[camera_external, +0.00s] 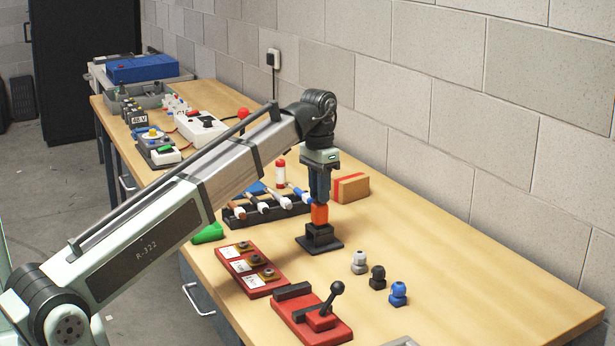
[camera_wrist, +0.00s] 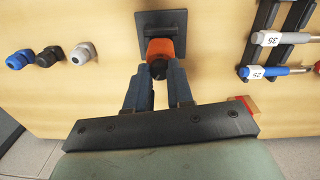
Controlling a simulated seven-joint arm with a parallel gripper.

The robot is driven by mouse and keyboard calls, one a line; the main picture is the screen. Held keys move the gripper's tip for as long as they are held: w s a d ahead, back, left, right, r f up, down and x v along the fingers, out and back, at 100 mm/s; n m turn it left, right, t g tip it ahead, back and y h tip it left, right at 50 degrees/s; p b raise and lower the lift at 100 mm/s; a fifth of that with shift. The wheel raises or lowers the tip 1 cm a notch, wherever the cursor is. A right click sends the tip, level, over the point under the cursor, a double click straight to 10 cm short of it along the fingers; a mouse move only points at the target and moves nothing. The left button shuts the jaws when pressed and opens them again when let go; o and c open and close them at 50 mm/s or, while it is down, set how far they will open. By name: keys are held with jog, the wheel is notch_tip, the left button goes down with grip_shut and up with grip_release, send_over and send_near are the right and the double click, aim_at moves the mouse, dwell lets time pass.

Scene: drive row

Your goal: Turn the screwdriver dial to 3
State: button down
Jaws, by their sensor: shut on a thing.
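The screwdriver (camera_external: 320,214) shows as an upright orange body in the black square-footed stand (camera_external: 334,244) on the bench. In the wrist view the screwdriver's orange part (camera_wrist: 165,46) has a dark round end facing the camera, and the stand's plate (camera_wrist: 143,22) lies beyond it. My gripper (camera_external: 320,201) points straight down and is shut on the screwdriver's upper end. In the wrist view my gripper's two dark fingers (camera_wrist: 160,74) close in on either side of that end. No dial marks or numbers are readable, so the dial's setting cannot be told.
A black rack (camera_external: 233,217) of labelled tools stands left of the stand. A red board (camera_external: 284,284) with knobs and a red lever unit (camera_external: 340,333) lie in front. Grey (camera_external: 359,262), black (camera_external: 377,277) and blue (camera_external: 398,293) fittings stand to the right. The far right bench is clear.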

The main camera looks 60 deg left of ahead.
dwell(0.3)
jog(key=c, duration=1)
grip_release()
jog(key=r, duration=1.2)
jog(key=shift+a, duration=0.2)
